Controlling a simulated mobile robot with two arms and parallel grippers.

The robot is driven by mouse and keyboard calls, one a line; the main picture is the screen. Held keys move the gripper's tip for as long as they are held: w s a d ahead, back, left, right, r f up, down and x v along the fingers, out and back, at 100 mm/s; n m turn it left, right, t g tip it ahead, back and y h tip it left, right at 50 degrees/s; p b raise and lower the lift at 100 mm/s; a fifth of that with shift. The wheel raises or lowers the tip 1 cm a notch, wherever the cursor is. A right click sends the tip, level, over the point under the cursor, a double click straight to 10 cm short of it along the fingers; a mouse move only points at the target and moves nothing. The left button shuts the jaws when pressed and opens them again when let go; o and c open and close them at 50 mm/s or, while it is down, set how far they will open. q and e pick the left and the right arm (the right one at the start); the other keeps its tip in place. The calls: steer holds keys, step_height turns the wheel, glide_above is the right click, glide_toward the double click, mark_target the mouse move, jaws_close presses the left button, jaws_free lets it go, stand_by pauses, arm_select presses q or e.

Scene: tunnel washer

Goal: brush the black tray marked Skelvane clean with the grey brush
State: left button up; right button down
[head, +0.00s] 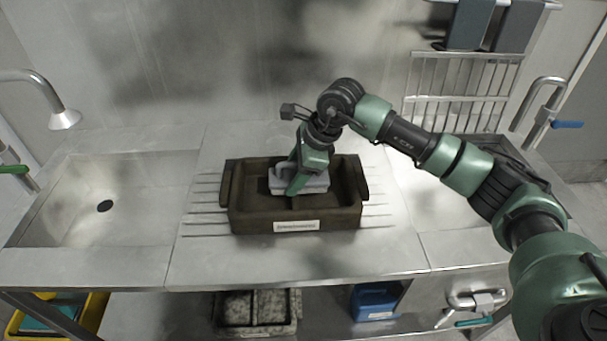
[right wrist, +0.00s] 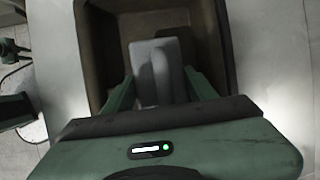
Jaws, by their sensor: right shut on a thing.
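The black tray (head: 248,218), dark brownish in this light, sits flat on the ribbed steel drainboard in the middle of the counter. A white label is on its front wall, its text too small to read. My right gripper (head: 299,178) reaches down into the tray and is shut on the grey brush (head: 316,184). The brush is low inside the tray; I cannot tell whether it touches the floor. In the right wrist view the brush (right wrist: 157,65) is between the fingers, with the tray's inner wall (right wrist: 104,50) around it. My left gripper is not in view.
A steel sink (head: 140,205) is on the left and another (head: 425,195) on the right, each with a tap. A wire rack (head: 462,90) is at the back right. Below are a speckled tray (head: 257,310), a blue container (head: 375,303) and a yellow bin (head: 95,315).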

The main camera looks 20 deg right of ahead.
steer(key=shift+w+a+f+b, duration=0.1)
steer(key=shift+w+a+b, duration=0.15)
steer(key=shift+a, duration=0.65)
steer(key=shift+w+a+r+b, duration=0.15)
steer(key=shift+w+a, duration=0.1)
steer(key=shift+a, duration=0.7)
steer(key=shift+w+a+f+b, duration=0.15)
steer(key=shift+w+a+b, duration=0.1)
steer(key=shift+a, duration=0.65)
steer(key=shift+s+d+b, duration=0.15)
steer(key=shift+s+d, duration=0.1)
steer(key=shift+d, duration=0.7)
steer(key=shift+s+d+b, duration=0.1)
steer(key=shift+s+d, duration=0.15)
steer(key=shift+d, duration=0.7)
steer(key=shift+s+d+b, duration=0.15)
steer(key=shift+s+d, duration=0.1)
steer(key=shift+d, duration=0.7)
steer(key=shift+s+d, duration=0.2)
steer(key=shift+d, duration=0.5)
steer(key=shift+s+d, duration=0.2)
steer(key=shift+d, duration=0.5)
steer(key=shift+w+a+b, duration=0.25)
steer(key=shift+a+b, duration=0.1)
steer(key=shift+a, duration=0.6)
steer(key=shift+w+a+b, duration=0.25)
steer(key=shift+a+b, duration=0.05)
steer(key=shift+a, duration=0.6)
